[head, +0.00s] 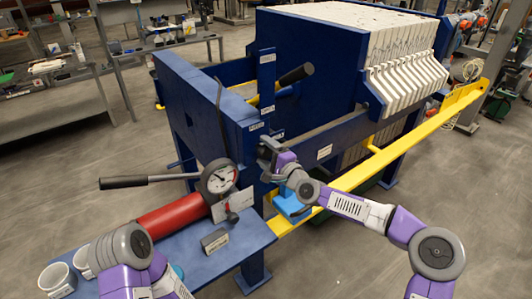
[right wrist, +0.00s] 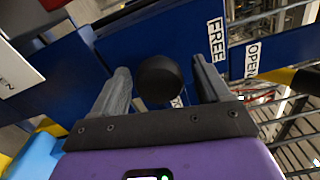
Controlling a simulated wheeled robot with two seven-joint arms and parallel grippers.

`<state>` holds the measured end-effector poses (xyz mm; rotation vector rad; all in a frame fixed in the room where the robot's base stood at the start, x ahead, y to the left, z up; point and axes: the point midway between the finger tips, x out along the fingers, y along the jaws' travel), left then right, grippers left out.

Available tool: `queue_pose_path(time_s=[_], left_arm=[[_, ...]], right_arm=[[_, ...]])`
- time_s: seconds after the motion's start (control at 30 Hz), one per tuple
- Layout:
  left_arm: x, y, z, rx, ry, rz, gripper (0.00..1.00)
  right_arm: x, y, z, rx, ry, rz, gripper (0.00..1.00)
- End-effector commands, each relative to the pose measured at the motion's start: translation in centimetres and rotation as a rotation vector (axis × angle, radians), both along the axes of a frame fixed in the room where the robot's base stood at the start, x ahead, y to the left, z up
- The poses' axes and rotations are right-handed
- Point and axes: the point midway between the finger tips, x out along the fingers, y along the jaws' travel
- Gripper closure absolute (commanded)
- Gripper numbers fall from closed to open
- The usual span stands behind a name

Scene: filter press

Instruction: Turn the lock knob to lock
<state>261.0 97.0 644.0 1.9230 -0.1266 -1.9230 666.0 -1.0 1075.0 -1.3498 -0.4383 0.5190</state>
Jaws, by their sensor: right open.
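The lock knob (right wrist: 158,78) is a round black knob on the blue press frame, seen in the right wrist view between the two fingers of my right gripper (right wrist: 165,85). The gripper is open, with a visible gap between each finger and the knob. In the head view my right gripper (head: 268,150) is at the blue end frame (head: 216,122) of the press, and it hides the knob. A white FREE label (right wrist: 217,39) is to the knob's upper right; another label is mostly hidden behind the knob. My left arm shows at the lower left, but its gripper does not.
A pressure gauge (head: 217,180), a black-handled lever (head: 124,182) and a red cylinder (head: 173,213) stand left of my right gripper. A black handle (head: 296,74) sticks out above it. A long yellow bar (head: 400,137) runs along the press's right side. An OPEN label (right wrist: 252,58) is right of FREE.

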Motion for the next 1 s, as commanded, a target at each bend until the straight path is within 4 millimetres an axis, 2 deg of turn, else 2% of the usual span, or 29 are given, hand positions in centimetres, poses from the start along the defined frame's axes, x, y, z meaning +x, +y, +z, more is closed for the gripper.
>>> queue_pose_path(time_s=[0.27,0.7,1.0], left_arm=[[0.0,0.0,0.0,0.000,0.000,0.000,1.00],[0.0,0.0,0.3,0.000,0.000,0.000,1.00],[0.0,0.0,0.3,0.000,0.000,0.000,1.00]], right_arm=[[-0.8,-0.6,-0.1,-0.001,0.002,0.000,0.24],[-5.6,-4.1,0.0,0.000,0.000,-0.001,0.24],[-6.2,-4.4,0.0,0.000,0.000,0.001,0.24]])
